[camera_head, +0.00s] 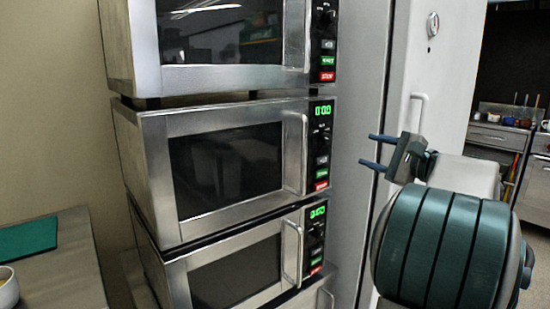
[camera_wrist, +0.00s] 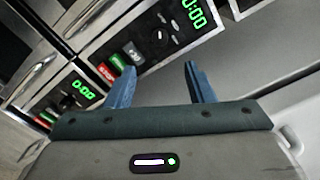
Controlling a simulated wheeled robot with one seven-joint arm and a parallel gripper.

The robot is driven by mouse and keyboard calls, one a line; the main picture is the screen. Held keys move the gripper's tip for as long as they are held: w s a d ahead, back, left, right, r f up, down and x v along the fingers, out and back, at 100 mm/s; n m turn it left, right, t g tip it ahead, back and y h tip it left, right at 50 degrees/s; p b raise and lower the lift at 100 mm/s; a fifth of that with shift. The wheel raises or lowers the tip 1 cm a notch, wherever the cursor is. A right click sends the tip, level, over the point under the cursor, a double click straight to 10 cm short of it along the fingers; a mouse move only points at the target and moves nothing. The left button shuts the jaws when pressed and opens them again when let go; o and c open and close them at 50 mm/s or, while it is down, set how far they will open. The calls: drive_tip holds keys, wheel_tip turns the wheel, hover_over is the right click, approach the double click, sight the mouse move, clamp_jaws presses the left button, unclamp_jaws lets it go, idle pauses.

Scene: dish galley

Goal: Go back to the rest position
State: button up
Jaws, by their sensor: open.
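My gripper (camera_head: 374,151) is in the right half of the head view, with its two blue fingers pointing left toward the microwave stack. The fingers are apart and nothing is between them. In the wrist view my gripper (camera_wrist: 160,80) is also open and empty. Beyond its fingers are the green displays and the buttons of two microwave control panels. The gripper appears clear of the microwaves, in front of a grey panel to their right. My arm fills the lower right of the head view.
Three stacked microwaves stand at the centre left: top (camera_head: 225,78), middle (camera_head: 160,190) and lower (camera_head: 180,285). Their doors are shut. A tall light door (camera_head: 440,60) with a handle is behind my gripper. A counter (camera_head: 65,270) with a green mat (camera_head: 28,238) and white bowl (camera_head: 7,290) is at left.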

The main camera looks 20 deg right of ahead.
drive_tip(key=s+a+f+n+g+y+p, duration=0.1)
drive_tip(key=a+f+n+g+p, duration=0.3)
drive_tip(key=a, duration=0.8)
drive_tip(key=a+f+n+g+y+p, duration=0.1)
drive_tip(key=a+f+n+g+p, duration=0.25)
drive_tip(key=a, duration=0.75)
drive_tip(key=s+a+f+n+g+h+p, duration=0.2)
drive_tip(key=s+a+n+g+h+p, duration=0.1)
drive_tip(key=s, duration=0.5)
drive_tip(key=s+a+f+n+g+h+p, duration=0.2)
drive_tip(key=s+a+n+g+h+p, duration=0.1)
drive_tip(key=s+a+n, duration=0.4)
drive_tip(key=s+n+g+p, duration=0.1)
drive_tip(key=n+p, duration=0.1)
drive_tip(key=n, duration=0.1)
drive_tip(key=shift+a+f+h+p, duration=0.3)
drive_tip(key=shift+f, duration=0.1)
